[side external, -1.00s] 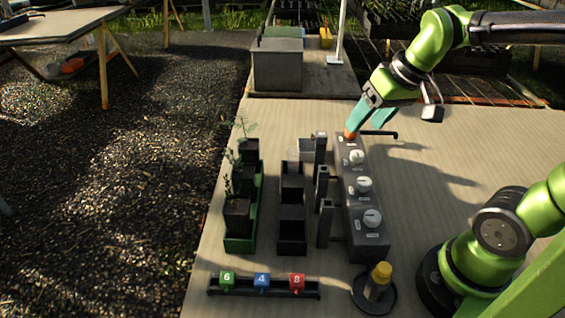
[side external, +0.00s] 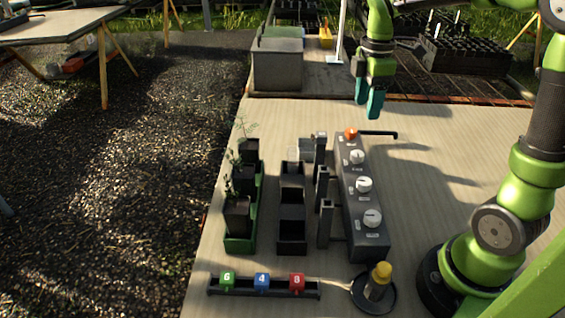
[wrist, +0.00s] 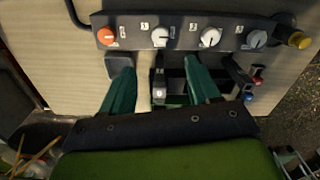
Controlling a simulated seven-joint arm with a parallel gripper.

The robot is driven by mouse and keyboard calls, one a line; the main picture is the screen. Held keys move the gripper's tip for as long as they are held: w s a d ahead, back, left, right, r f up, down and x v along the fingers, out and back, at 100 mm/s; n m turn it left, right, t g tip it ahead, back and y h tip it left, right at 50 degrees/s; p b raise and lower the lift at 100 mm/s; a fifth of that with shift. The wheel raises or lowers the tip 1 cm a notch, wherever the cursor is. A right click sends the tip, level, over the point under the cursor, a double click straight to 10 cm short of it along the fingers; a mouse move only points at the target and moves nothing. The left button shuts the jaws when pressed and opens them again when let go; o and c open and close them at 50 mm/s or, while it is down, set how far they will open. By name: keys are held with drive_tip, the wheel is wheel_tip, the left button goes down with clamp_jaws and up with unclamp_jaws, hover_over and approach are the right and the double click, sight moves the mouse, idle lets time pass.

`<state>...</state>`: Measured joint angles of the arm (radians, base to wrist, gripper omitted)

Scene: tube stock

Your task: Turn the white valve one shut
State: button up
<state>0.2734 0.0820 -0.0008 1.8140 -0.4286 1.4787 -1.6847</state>
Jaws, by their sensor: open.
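A long dark grey valve box (side external: 372,238) stands on the table with a row of knobs on top. An orange knob (side external: 351,134) sits at the far end. In the wrist view the orange knob (wrist: 105,36) is leftmost, followed by the white knobs (wrist: 160,37). My gripper (side external: 368,104) is open and empty, raised above and beyond the orange end, fingers pointing down. Both fingers (wrist: 160,65) show in the wrist view.
Dark upright posts (side external: 325,222) stand just left of the box. Further left are black trays (side external: 291,248) and a green planter (side external: 240,244).

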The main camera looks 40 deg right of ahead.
sight(358, 153)
wheel_tip(358, 153, down, 14)
drive_tip(key=shift+r, duration=0.15)
idle(0.3)
drive_tip(key=c, duration=1)
drive_tip(key=shift+c, duration=0.2)
